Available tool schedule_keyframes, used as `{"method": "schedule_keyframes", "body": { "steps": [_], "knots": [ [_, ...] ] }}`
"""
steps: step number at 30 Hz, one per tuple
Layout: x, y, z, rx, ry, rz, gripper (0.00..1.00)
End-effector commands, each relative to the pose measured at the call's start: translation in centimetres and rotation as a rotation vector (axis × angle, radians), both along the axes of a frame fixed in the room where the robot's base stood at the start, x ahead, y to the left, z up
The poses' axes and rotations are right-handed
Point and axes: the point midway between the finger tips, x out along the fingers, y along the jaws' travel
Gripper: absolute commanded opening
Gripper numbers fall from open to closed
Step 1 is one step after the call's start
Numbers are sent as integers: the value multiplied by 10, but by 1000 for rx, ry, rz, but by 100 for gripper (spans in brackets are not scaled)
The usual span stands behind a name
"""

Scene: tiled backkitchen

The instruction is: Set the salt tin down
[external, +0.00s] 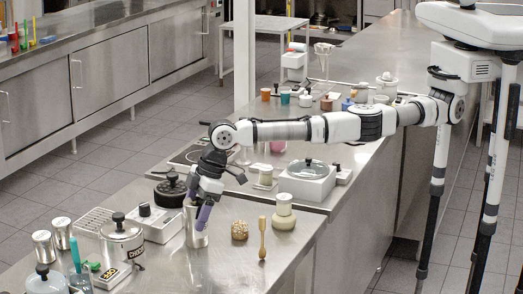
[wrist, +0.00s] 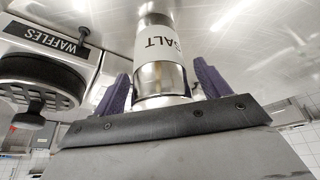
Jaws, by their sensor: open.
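The salt tin (wrist: 160,72) is a shiny metal cylinder with a white band that reads SALT. In the external view the tin (external: 196,238) stands upright on the steel counter. My gripper (external: 201,217) reaches down over the tin from above. In the wrist view its purple fingers sit on either side of the tin, with a gap showing at the left and right, so my gripper (wrist: 162,88) is open around it. The top end of the tin is between the fingers, close to the palm.
A waffle maker (wrist: 40,70) labelled WAFFLES stands beside the tin. A brown woven ball (external: 240,230), a wooden pestle-like tool (external: 262,238) and a cream lidded jar (external: 284,212) stand to the right. A steel canister (external: 121,243) stands to the left. Bare counter lies in front of the tin.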

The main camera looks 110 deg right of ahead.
Motion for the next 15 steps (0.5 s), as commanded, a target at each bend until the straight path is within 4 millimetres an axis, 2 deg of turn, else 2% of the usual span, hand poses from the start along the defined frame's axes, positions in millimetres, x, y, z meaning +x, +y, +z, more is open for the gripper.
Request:
{"method": "schedule_keyframes", "body": {
  "steps": [2, 12, 15],
  "knots": [
    [-4, 1, 7, 0, -4, -1, 75],
    [-32, -1, 75, 3, -7, -1, 75],
    [-37, -2, 87, 3, -4, -1, 75]
  ]
}}
